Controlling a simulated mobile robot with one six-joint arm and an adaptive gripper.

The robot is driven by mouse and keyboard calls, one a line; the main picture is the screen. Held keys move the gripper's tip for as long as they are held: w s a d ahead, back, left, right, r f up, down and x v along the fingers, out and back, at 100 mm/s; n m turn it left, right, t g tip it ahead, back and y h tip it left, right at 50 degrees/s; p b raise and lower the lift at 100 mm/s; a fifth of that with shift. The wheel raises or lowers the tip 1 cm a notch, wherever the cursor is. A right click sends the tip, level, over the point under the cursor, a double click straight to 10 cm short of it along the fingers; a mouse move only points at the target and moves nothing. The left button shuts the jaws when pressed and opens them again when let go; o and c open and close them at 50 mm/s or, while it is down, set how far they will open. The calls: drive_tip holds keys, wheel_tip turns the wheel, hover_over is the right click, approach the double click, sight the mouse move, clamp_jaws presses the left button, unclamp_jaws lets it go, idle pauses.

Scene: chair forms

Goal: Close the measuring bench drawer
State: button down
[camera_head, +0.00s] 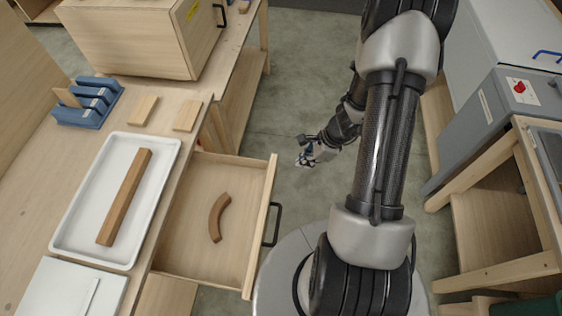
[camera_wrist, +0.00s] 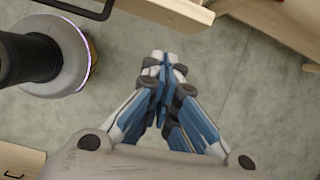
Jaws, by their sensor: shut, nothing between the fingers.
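The measuring bench drawer (camera_head: 175,244) is pulled out from the wooden bench on the left, with a black bar handle (camera_head: 272,224) on its front. A curved brown wooden piece (camera_head: 215,218) lies inside it. In the wrist view a black handle (camera_wrist: 82,10) and a wooden edge (camera_wrist: 177,10) show at the top. My gripper (camera_head: 305,161) hangs over the open floor, right of the drawer's far front corner and apart from it. In the wrist view my gripper (camera_wrist: 160,62) is shut and empty, its blue and white fingertips together.
On the bench are a white tray (camera_head: 72,247) with a long wooden bar (camera_head: 125,198), a blue slotted holder (camera_head: 88,112) and two small wood blocks (camera_head: 143,110). A wooden cabinet (camera_head: 130,40) stands behind. Grey machines and wooden stands (camera_head: 540,200) are at right. Floor (camera_head: 285,105) between is clear.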

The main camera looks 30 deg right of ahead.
drive_tip(key=w+a+f+b, duration=0.1)
drive_tip(key=a+f+b, duration=0.1)
drive_tip(key=f, duration=0.4)
drive_tip(key=w+a+f+m+b, duration=0.1)
drive_tip(key=w+a+f+b, duration=0.1)
drive_tip(key=f, duration=0.4)
drive_tip(key=shift+w+a+b, duration=0.2)
drive_tip(key=shift+a+b, duration=0.35)
drive_tip(key=shift+a, duration=0.15)
drive_tip(key=shift+a, duration=0.1)
